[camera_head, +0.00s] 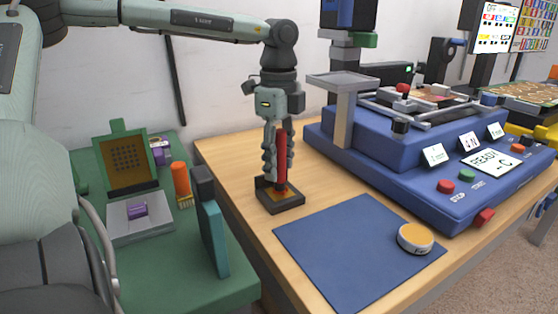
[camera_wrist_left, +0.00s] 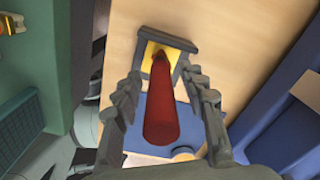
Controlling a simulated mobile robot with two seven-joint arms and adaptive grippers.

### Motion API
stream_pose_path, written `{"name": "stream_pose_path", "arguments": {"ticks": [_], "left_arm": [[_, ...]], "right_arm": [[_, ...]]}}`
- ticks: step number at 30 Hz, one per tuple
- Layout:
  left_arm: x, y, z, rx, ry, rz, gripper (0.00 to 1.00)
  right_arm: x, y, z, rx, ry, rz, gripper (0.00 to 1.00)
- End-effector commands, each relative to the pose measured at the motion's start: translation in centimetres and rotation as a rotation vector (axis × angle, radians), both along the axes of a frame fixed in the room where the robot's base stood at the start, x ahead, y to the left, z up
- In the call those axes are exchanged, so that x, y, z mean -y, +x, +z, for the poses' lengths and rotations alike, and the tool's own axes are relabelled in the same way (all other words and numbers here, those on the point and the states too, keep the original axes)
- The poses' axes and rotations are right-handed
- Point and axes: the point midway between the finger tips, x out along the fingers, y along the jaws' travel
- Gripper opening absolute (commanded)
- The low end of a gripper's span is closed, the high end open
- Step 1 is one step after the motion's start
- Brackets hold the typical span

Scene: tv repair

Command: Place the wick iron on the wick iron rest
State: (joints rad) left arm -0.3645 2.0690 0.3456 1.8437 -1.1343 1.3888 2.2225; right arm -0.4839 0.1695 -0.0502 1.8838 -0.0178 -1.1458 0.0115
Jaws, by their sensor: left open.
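The wick iron (camera_head: 282,158) is a red rod standing upright, with its lower end at the wick iron rest (camera_head: 284,203), a small dark tray with a yellow inside on the wooden table. My left gripper (camera_head: 275,165) points down from above with its fingers around the wick iron. In the left wrist view the red wick iron (camera_wrist_left: 162,112) lies between the spread fingers, with a gap on both sides. Its tip meets the yellow part of the rest (camera_wrist_left: 182,47). My right gripper does not show.
A blue mat (camera_head: 345,250) lies in front of the rest, with a round orange-topped tin (camera_head: 415,238) on it. A blue machine (camera_head: 420,165) stands to the right. A green bench (camera_head: 240,285) with a teal block (camera_head: 212,238) and an orange cylinder (camera_head: 180,180) is to the left.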

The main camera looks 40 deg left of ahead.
Motion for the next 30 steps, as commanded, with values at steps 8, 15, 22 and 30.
{"name": "stream_pose_path", "arguments": {"ticks": [8, 15, 22, 30], "left_arm": [[0.0, 0.1, 4.0, 0.005, 0.003, 0.001, 0.42], [-0.1, 0.0, 9.2, 0.003, 0.003, 0.002, 0.42], [0.0, 0.0, 11.8, 0.000, 0.001, 0.000, 0.42], [0.0, 0.0, 12.2, 0.000, 0.000, -0.001, 0.42]], "right_arm": [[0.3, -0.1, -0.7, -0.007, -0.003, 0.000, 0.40], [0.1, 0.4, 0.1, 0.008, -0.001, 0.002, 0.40], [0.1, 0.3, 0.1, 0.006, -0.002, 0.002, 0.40], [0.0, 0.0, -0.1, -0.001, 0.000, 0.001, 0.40]]}}
